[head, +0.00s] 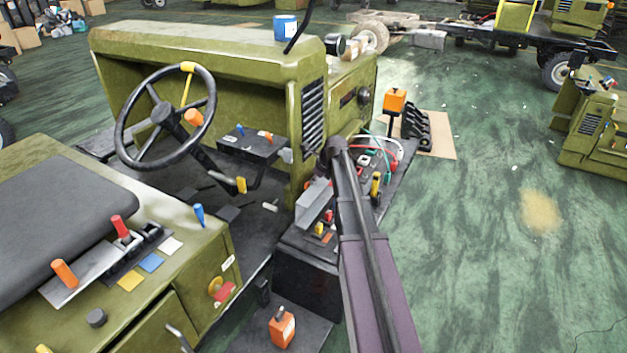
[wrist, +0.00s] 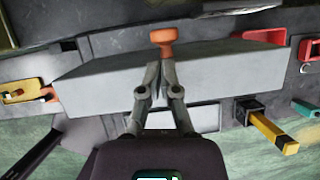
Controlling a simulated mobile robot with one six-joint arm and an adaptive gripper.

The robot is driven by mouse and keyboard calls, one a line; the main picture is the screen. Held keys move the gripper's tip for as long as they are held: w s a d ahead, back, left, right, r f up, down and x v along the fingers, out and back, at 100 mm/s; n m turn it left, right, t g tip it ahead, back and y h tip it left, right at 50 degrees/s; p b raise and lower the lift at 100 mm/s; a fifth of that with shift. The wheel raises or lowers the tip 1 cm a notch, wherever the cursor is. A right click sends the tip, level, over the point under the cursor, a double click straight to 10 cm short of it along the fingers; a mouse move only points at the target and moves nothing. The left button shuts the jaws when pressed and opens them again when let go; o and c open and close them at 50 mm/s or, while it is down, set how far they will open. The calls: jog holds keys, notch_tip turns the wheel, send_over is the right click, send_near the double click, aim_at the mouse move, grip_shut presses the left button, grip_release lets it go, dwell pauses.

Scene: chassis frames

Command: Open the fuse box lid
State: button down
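The fuse box lid appears to be the long plain grey cover (wrist: 95,88) across the middle of the wrist view. In the head view it shows as a grey block (head: 311,205) beside the engine housing, partly hidden by my arm. An orange-red knob (wrist: 162,36) stands at the lid's upper edge in the wrist view. My gripper (wrist: 161,64) is over the lid, its two fingers close together with a narrow gap, tips right at the knob's base. Whether they grip its stem or only stand next to it is unclear. The lid looks closed.
A yellow-black lever (wrist: 272,130) sticks out right of the lid, near a red handle (wrist: 310,47). A yellow part (wrist: 22,92) lies left. In the head view, cables (head: 385,150) and an orange-topped post (head: 395,100) stand beyond my arm; green floor (head: 480,240) is open to the right.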

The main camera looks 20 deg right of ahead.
jog(key=shift+s+d+r+p, duration=0.25)
jog(key=shift+s+r+p, duration=0.1)
jog(key=shift+p, duration=0.15)
jog(key=p+v, duration=0.1)
jog(key=v, duration=0.1)
jog(key=p+v, duration=0.2)
jog(key=shift+s+f, duration=0.15)
jog(key=shift+s, duration=0.1)
jog(key=shift+w+r+p, duration=0.1)
jog(key=shift+r+p, duration=0.5)
jog(key=shift+p, duration=0.15)
notch_tip(320, 180, up, 7)
jog(key=s+p, duration=0.1)
jog(key=p, duration=0.6)
jog(key=shift+r, duration=0.1)
jog(key=s+a+f+n+g+h+b, duration=0.1)
jog(key=s+a+f+n+g+b, duration=0.1)
jog(key=s+a+n, duration=0.8)
jog(key=s+a+f+n+g+h+b, duration=0.1)
jog(key=s+a+f+n+b, duration=0.3)
jog(key=s+a+n, duration=0.7)
jog(key=s+f+n+g, duration=0.1)
jog(key=s+f+n, duration=0.1)
jog(key=n, duration=0.6)
jog(key=shift+s+a+f+g+h, duration=0.2)
jog(key=shift+s+a+g+h, duration=0.15)
jog(key=shift+s, duration=0.5)
